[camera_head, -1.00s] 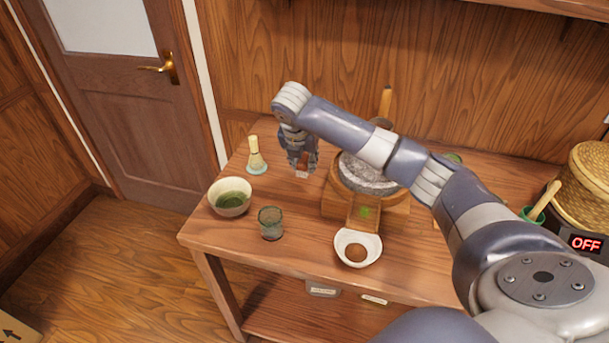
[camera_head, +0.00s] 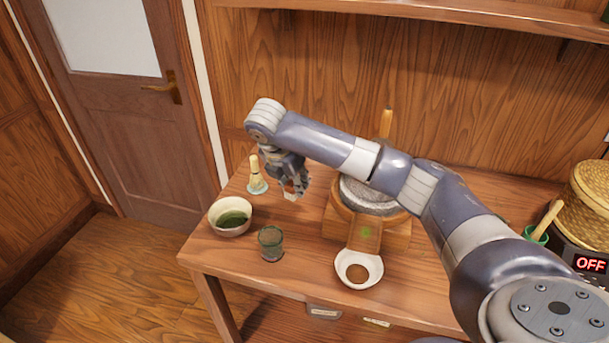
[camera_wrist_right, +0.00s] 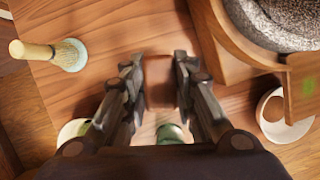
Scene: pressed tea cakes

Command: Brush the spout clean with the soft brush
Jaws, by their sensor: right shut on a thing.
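The wooden spout (camera_head: 366,235) juts from the front of the stone mill (camera_head: 367,198), with a patch of green powder on it. In the right wrist view the spout (camera_wrist_right: 302,88) is at the right edge. My right gripper (camera_head: 290,187) is over the table, left of the mill and apart from the spout. It is shut on a small brown brush (camera_wrist_right: 159,80), which shows between the fingers in the wrist view. The pale brush end (camera_head: 290,196) points down in the head view. My left gripper is not in view.
A woven basket (camera_head: 590,193) is at the far right. Bare tabletop lies between cup and mill.

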